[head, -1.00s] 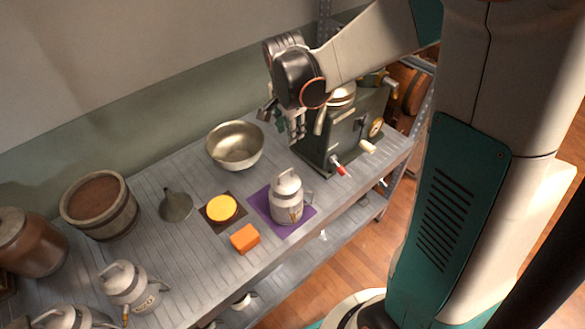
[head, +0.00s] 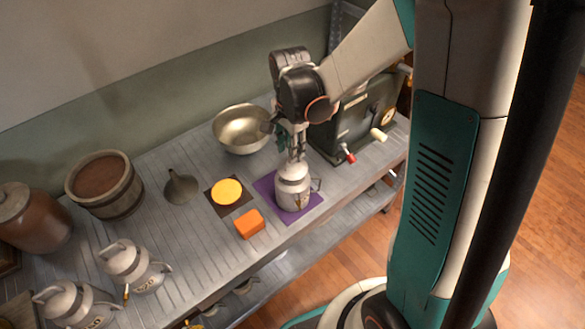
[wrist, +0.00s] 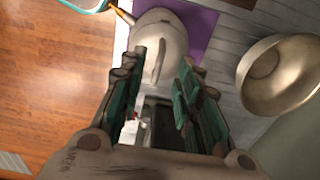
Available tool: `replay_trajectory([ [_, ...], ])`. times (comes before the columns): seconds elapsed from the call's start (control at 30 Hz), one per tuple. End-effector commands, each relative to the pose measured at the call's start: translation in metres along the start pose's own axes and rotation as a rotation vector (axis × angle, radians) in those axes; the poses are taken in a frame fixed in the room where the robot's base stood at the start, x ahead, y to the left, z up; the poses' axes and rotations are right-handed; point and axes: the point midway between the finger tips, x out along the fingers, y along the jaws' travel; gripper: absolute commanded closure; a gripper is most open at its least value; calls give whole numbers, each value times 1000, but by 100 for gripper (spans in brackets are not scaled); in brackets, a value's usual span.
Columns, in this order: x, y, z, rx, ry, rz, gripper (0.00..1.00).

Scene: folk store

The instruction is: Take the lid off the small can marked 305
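A small pale grey can (head: 293,196) stands upright on a purple mat (head: 265,188), with its lid on and a side handle at its right. Its marking is too small to read. My gripper (head: 292,154) points down just above the lid. In the wrist view my gripper (wrist: 162,72) is open, with its green-padded fingers apart. The lid's raised handle (wrist: 160,62) shows between the finger lines, and I cannot tell whether they touch it. Two similar lidded cans (head: 133,267) (head: 75,304) stand at the front left; their marks are not clearly legible.
A metal bowl (head: 242,130) and a dark cranked machine (head: 360,125) stand behind the can. An orange block (head: 249,224), a yellow disc (head: 227,191), a funnel (head: 181,187), a wooden tub (head: 104,184) and a brown jar (head: 33,216) stand leftward. The table's front edge is close.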

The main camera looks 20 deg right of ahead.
Motion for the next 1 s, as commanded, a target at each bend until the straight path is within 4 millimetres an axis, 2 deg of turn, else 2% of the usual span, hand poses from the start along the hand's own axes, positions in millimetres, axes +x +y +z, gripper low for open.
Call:
replay_trajectory([
  [0.3, 44, 1, -6, 1, 0, 0, 70],
  [0.57, 47, 2, -5, 0, 0, 0, 70],
  [0.7, 47, 2, -5, 0, 0, 0, 99],
  [1.0, 47, 1, -5, 0, 0, 0, 100],
])
